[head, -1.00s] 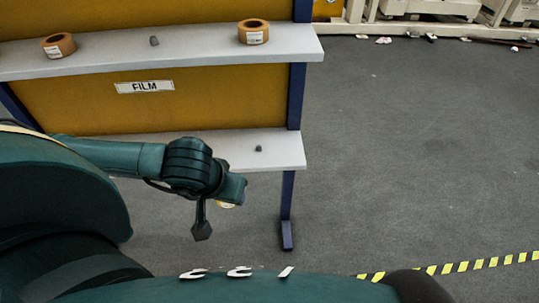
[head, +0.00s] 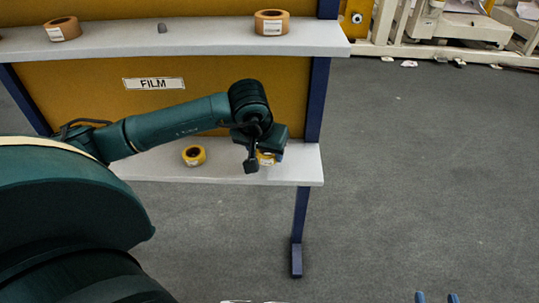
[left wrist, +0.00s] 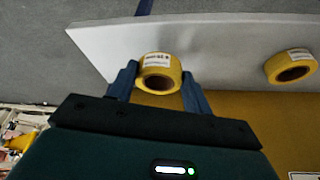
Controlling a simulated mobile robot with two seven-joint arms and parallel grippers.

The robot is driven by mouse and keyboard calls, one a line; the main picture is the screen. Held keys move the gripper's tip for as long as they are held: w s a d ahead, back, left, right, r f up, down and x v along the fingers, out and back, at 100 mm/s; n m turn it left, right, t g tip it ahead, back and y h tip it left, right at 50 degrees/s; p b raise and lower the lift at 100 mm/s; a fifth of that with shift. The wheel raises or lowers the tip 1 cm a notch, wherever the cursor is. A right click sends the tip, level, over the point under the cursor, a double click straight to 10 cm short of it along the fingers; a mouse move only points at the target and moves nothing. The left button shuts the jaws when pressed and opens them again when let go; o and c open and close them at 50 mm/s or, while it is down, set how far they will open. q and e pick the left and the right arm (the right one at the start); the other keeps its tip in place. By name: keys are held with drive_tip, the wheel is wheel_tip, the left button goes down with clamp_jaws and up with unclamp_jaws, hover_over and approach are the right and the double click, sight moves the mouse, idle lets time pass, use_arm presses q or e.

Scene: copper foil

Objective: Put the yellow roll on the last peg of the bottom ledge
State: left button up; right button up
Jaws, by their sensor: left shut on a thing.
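My left gripper (head: 262,155) is shut on a yellow roll (head: 266,159) at the right end of the bottom ledge (head: 300,172). In the left wrist view the roll (left wrist: 174,72) sits between the blue fingers, its hole facing the camera, with the white ledge (left wrist: 110,45) behind it. The last peg is hidden by my gripper and the roll. I cannot tell whether the roll is around it or resting on the ledge. Another yellow roll (head: 194,155) stands further left on the same ledge. My right gripper (head: 437,297) shows only two fingertips, apart, at the bottom edge.
A FILM label (head: 154,84) is on the yellow panel. A blue post (head: 299,220) supports the right end. Floor to the right is clear.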

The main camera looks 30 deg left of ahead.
use_arm(q)
drive_tip(key=w, duration=0.2)
drive_tip(key=shift+w+a+f, duration=0.1)
drive_tip(key=shift+w+a, duration=0.25)
drive_tip(key=shift+w, duration=0.05)
drive_tip(key=shift+f+b, duration=0.55)
drive_tip(key=shift+f, duration=1.1)
use_arm(e)
drive_tip(key=shift+w+a+r+n+t+y, duration=0.1)
drive_tip(key=shift+a+n+t+y, duration=0.15)
drive_tip(key=shift+t, duration=0.25)
use_arm(q)
drive_tip(key=shift+f, duration=0.1)
drive_tip(key=o, duration=1)
drive_tip(key=shift+c, duration=0.2)
use_arm(e)
drive_tip(key=shift+y, duration=0.25)
